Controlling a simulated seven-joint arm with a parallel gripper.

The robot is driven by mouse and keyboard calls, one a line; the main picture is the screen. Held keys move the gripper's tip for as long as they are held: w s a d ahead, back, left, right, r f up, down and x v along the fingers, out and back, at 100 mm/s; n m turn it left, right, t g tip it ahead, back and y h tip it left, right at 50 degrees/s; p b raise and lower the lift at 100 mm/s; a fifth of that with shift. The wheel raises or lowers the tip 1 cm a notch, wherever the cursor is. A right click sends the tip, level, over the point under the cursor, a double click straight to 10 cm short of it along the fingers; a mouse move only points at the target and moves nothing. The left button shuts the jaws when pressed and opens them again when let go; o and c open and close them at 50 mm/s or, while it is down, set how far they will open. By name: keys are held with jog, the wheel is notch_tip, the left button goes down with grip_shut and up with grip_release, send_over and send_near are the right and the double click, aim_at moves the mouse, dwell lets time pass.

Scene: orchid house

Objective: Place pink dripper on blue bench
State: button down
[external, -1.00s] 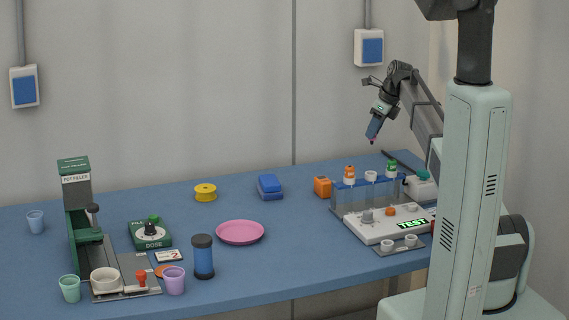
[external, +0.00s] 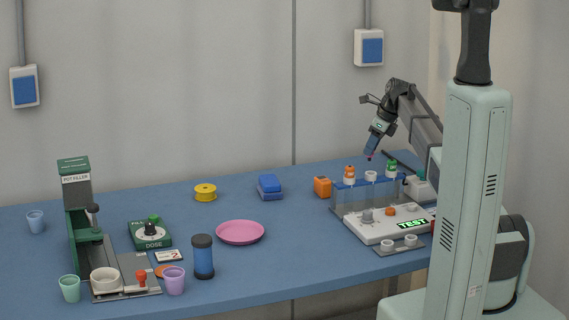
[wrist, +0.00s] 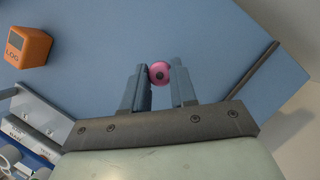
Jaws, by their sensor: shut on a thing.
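The pink dripper (wrist: 159,73) is between the fingers of my gripper (wrist: 158,88) in the wrist view, seen end-on as a pink round shape with a dark centre. My gripper is shut on it. In the external view my gripper (external: 371,149) points downward above the back right of the blue bench (external: 330,255), behind the tube rack. Only a small dark reddish tip of the dripper shows below the fingers there. The tip appears apart from the bench, with blue surface beneath it in the wrist view.
A tube rack (external: 352,198) with orange and green capped tubes stands near my gripper. An orange block (external: 322,187) is left of it, and a white TEST device (external: 385,223) in front. A pink plate (external: 240,232) and blue sponge-like block (external: 270,187) lie further left, with clear bench between.

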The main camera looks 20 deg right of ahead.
aim_at(371, 157)
jog(key=shift+f, duration=1.75)
jog(key=shift+f, duration=0.1)
jog(key=c, duration=0.9)
grip_release()
jog(key=v, duration=1.2)
